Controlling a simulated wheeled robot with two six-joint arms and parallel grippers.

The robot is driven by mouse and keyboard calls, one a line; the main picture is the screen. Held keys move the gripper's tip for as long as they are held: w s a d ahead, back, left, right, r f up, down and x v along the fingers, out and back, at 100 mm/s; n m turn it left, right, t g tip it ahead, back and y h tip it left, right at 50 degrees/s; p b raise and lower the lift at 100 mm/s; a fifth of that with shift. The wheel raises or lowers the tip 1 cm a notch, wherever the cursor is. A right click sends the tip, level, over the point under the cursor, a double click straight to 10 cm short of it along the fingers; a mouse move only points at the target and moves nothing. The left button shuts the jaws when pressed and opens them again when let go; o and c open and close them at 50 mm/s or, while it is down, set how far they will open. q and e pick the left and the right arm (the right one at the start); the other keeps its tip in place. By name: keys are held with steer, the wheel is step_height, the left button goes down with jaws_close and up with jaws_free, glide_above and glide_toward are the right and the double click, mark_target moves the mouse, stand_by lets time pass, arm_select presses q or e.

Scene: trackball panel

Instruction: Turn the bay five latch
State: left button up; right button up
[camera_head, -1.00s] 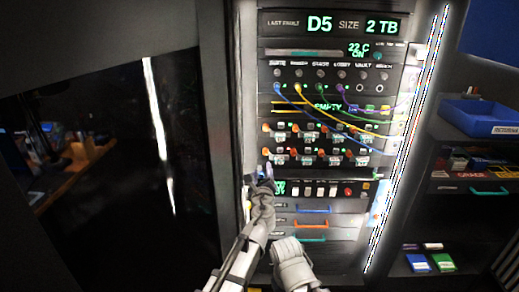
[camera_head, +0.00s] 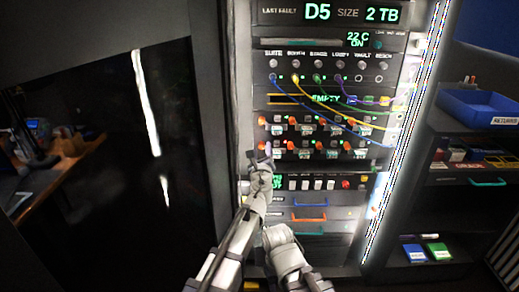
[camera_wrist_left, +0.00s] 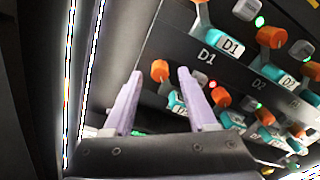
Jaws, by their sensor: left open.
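The drive bays stand in two rows on the rack panel, each with an orange latch knob and a teal label. The leftmost lower-row latch (camera_head: 262,145), which I take as bay five, shows just above my left gripper (camera_head: 260,157). In the left wrist view, that orange latch (camera_wrist_left: 160,70) appears between the tips of my two pale purple fingers (camera_wrist_left: 159,76). The fingers are open and nothing is gripped. I cannot tell whether they touch the latch. Its label (camera_wrist_left: 178,103) is partly hidden by a finger. The D1 bay (camera_wrist_left: 232,47) is above.
Blue, yellow and purple cables (camera_head: 340,112) droop across the upper panel. A keypad row with a red button (camera_head: 346,184) and coloured drawer handles (camera_head: 310,216) lie below. A bright light strip (camera_head: 405,130) edges the rack. A blue bin (camera_head: 480,108) sits on the right shelf.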

arm_select(q)
steer(key=shift+w, duration=0.55)
steer(key=shift+s, duration=0.1)
jaws_close()
